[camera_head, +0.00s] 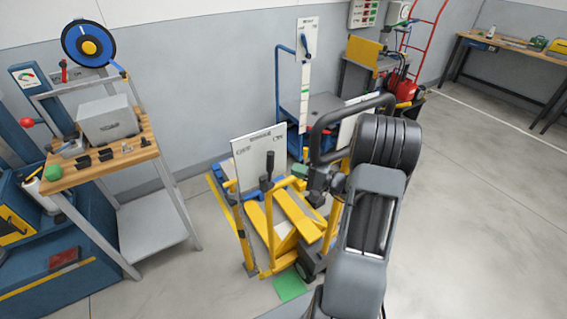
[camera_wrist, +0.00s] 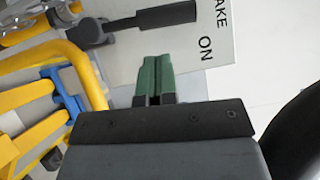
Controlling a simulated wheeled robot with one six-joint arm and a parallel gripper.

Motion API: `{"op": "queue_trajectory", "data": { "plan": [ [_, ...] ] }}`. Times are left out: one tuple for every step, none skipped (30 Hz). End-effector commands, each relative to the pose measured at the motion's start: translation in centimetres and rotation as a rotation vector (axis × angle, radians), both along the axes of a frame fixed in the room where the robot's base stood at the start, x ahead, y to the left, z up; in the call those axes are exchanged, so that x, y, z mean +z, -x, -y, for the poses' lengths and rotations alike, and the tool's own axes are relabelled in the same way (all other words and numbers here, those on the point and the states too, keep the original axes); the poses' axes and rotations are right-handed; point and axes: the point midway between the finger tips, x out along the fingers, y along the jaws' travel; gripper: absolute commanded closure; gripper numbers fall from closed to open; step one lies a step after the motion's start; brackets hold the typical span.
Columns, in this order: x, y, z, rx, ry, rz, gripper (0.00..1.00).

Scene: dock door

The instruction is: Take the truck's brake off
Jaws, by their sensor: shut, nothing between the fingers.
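The truck (camera_head: 290,215) is a yellow hand truck with a white plate (camera_head: 258,155) standing upright on it. A black brake lever (camera_head: 266,160) stands in front of the plate, roughly upright. In the wrist view the lever's black grip (camera_wrist: 165,15) lies along the top, beside the plate (camera_wrist: 215,70) with the letters "AKE" and "ON". My gripper (camera_head: 299,171) is to the right of the lever and apart from it. Its green fingers are together and empty in the wrist view (camera_wrist: 153,80). The lever's far side is hidden.
A wood-topped bench (camera_head: 110,160) with a grey box (camera_head: 107,120) stands at the left. A blue trolley (camera_head: 300,105) and red hand truck (camera_head: 425,35) are behind. A workbench (camera_head: 500,45) is at the far right. The floor at right is clear.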

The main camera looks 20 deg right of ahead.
Motion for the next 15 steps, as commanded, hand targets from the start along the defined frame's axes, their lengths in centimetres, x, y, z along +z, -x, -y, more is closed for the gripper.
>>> {"op": "queue_trajectory", "data": {
  "plan": [
    [0.2, -0.7, -0.6, 0.004, -0.001, 0.001, 1.0],
    [0.2, -1.1, -1.0, 0.005, 0.0, 0.0, 1.0],
    [0.2, -1.5, -1.3, 0.003, 0.0, 0.0, 1.0],
    [0.2, -1.8, -1.6, 0.004, 0.0, -0.001, 1.0],
    [0.2, -2.1, -1.9, 0.004, 0.0, -0.001, 1.0],
    [0.2, -2.5, -2.1, 0.002, -0.001, 0.0, 1.0],
    [0.2, -2.7, -2.3, 0.003, -0.001, 0.0, 1.0],
    [0.3, -2.9, -2.5, 0.003, -0.001, 0.0, 1.0],
    [0.3, -3.2, -2.7, 0.002, 0.0, 0.0, 1.0],
    [0.3, -3.4, -2.8, 0.001, 0.0, 0.0, 1.0],
    [0.3, -3.5, -3.0, 0.001, 0.0, 0.0, 1.0],
    [0.3, -3.7, -3.1, 0.002, 0.0, 0.0, 1.0],
    [0.3, -3.8, -3.2, 0.002, 0.0, 0.0, 1.0],
    [0.3, -3.8, -3.2, 0.001, 0.0, 0.0, 1.0],
    [0.3, -3.9, -3.3, 0.001, 0.0, 0.0, 1.0]
  ]
}}
